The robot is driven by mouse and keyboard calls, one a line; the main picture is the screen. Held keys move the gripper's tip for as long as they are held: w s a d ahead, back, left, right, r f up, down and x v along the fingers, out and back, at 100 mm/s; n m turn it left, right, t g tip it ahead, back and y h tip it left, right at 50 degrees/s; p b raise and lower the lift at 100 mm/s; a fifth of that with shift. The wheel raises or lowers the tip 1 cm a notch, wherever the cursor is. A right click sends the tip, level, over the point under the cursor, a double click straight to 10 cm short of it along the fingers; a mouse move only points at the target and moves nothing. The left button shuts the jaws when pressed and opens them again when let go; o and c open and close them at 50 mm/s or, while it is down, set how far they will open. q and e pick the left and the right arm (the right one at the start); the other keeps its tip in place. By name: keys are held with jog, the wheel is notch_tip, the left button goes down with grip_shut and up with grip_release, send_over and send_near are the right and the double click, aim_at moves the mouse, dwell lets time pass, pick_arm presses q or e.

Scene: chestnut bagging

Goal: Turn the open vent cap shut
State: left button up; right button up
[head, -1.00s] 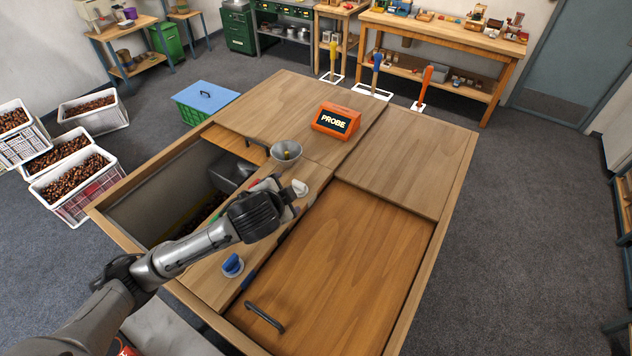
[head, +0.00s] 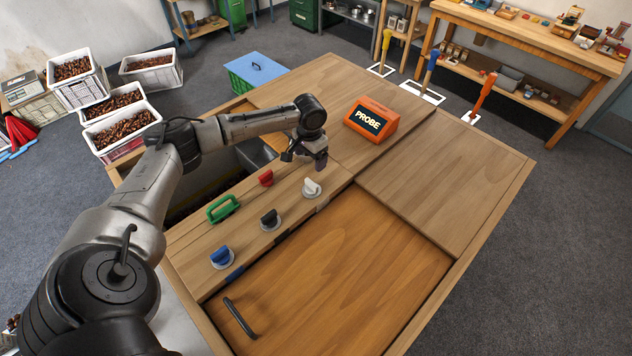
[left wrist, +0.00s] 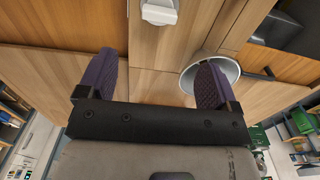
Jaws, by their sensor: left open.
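My left gripper (head: 308,160) is open and empty above the far end of the wooden strip; its two purple fingers stand apart in the left wrist view (left wrist: 154,75). A white cap (head: 311,188) stands on the strip just in front of it, also at the top of the left wrist view (left wrist: 160,10). A black cap (head: 269,220) and a blue cap (head: 221,258) stand nearer along the strip, and a red cap (head: 266,178) farther left. I cannot tell which one is the open vent cap. My right gripper is not in view.
A metal funnel (left wrist: 222,68) is close beside one finger. An orange PROBE box (head: 371,119) stands right of the gripper. A green handle (head: 223,209) is on the strip; a black handle (head: 239,318) is on the near panel. The right panels are clear.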

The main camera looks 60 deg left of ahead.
aim_at(311, 182)
pick_arm(q)
notch_tip(311, 182, down, 13)
jog(key=shift+f+p, duration=0.1)
jog(key=shift+p, duration=0.55)
jog(key=shift+c, duration=0.2)
jog(key=c, duration=0.9)
